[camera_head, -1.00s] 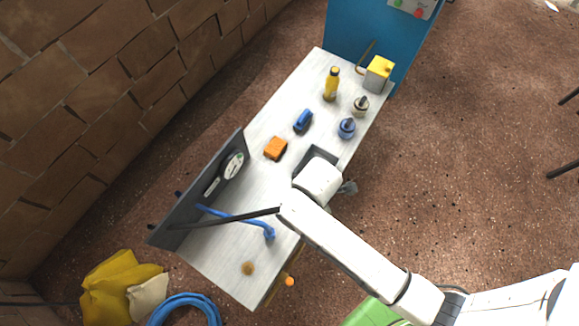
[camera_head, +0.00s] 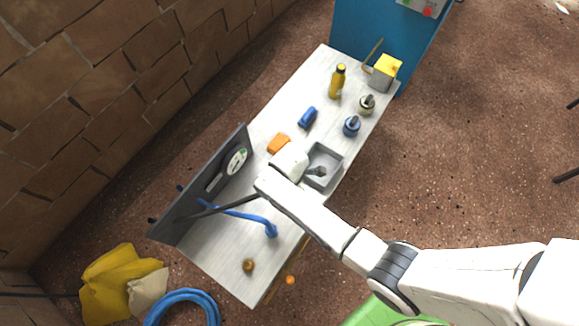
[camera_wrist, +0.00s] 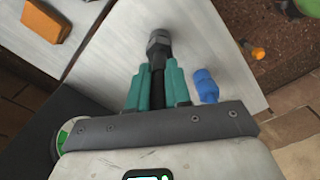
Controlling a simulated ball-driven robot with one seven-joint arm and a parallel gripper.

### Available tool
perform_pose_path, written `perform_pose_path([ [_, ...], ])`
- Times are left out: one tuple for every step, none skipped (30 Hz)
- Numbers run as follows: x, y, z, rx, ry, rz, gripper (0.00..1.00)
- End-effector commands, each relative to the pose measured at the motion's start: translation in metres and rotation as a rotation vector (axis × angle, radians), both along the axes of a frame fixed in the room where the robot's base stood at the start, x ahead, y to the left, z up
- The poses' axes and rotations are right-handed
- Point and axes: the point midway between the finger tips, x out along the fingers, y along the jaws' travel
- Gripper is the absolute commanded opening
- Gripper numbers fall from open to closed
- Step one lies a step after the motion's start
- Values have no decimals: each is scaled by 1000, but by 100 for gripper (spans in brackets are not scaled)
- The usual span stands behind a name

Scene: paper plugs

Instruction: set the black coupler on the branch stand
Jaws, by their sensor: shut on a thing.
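The black coupler (camera_wrist: 158,45) shows in the wrist view between the teal fingers of my gripper (camera_wrist: 158,88), which is shut on it. It points away from my palm, above the pale table. In the head view, my arm hides the coupler, and the black hose (camera_head: 222,208) runs from the grey panel to under my arm. A thin, forked brown piece (camera_head: 374,52), which looks like the branch stand, stands at the far end of the table, apart from my gripper. Its lower part is partly hidden by the yellow-topped box.
A blue hose fitting (camera_head: 271,230) lies close to my gripper. The grey tray (camera_head: 335,148), orange block (camera_head: 279,143), blue block (camera_head: 308,117), blue jar (camera_head: 352,126), yellow bottle (camera_head: 338,82) and yellow-topped box (camera_head: 385,72) stand further along. The upright grey panel (camera_head: 190,205) borders the left.

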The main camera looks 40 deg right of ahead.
Motion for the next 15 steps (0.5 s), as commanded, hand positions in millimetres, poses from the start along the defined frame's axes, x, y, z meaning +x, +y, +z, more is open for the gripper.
perform_pose_path([
  [1,0,-3,0,-1,0,0],
  [1,0,-4,0,-1,1,0],
  [1,0,-4,0,-1,0,0],
  [1,0,-4,0,-1,0,0],
  [1,0,-4,1,-1,0,0],
  [1,0,-4,0,-2,0,0],
  [0,0,-4,1,-1,0,0],
  [0,0,-4,1,-1,0,0],
  [0,0,-4,0,-1,0,0],
  [0,0,-5,0,-1,0,0],
  [0,0,-6,0,-1,0,0],
  [0,0,-7,0,-1,0,0],
  [0,0,-6,0,-1,0,21],
  [0,0,-6,0,-1,1,24],
  [0,0,-6,0,-1,0,28],
])
